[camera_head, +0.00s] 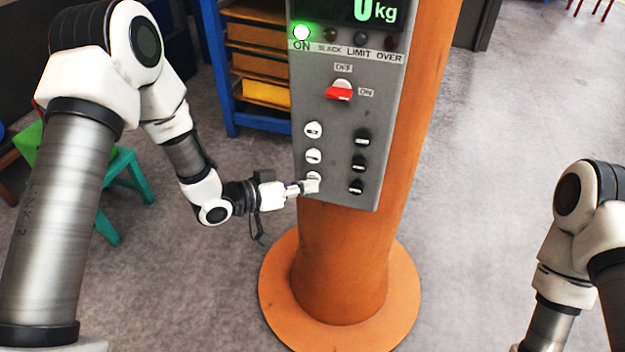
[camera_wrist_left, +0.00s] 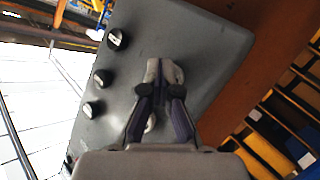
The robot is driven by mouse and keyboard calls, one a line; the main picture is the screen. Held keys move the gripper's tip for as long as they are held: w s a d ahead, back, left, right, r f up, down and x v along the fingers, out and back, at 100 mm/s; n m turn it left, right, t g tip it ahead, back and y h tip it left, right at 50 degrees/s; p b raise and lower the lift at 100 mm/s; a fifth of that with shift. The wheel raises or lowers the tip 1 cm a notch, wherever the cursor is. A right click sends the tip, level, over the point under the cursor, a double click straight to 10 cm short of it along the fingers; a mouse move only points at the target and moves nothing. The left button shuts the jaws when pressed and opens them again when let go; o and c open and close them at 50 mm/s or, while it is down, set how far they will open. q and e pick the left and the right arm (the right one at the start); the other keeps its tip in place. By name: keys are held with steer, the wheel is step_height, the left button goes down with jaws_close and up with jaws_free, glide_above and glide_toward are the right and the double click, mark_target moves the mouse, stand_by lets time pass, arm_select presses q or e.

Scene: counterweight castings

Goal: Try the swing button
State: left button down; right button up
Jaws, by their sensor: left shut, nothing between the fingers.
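The grey control box (camera_head: 335,120) is on an orange column. In the left wrist view the shut fingers (camera_wrist_left: 164,72) are over the box face (camera_wrist_left: 205,45); contact is unclear. My right gripper is out of view.
The display (camera_head: 372,11) reads 0 kg and the ON lamp (camera_head: 302,32) glows green. A red switch (camera_head: 339,91) sits above the buttons. The column's round orange foot (camera_head: 340,325) stands on the floor. A blue rack (camera_head: 222,95) and a green stool (camera_head: 118,165) are at left.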

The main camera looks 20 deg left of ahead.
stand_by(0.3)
arm_select(q)
steer(key=shift+s, duration=0.8)
steer(key=shift+s, duration=0.1)
steer(key=shift+s+a, duration=0.1)
steer(key=shift+s, duration=2.35)
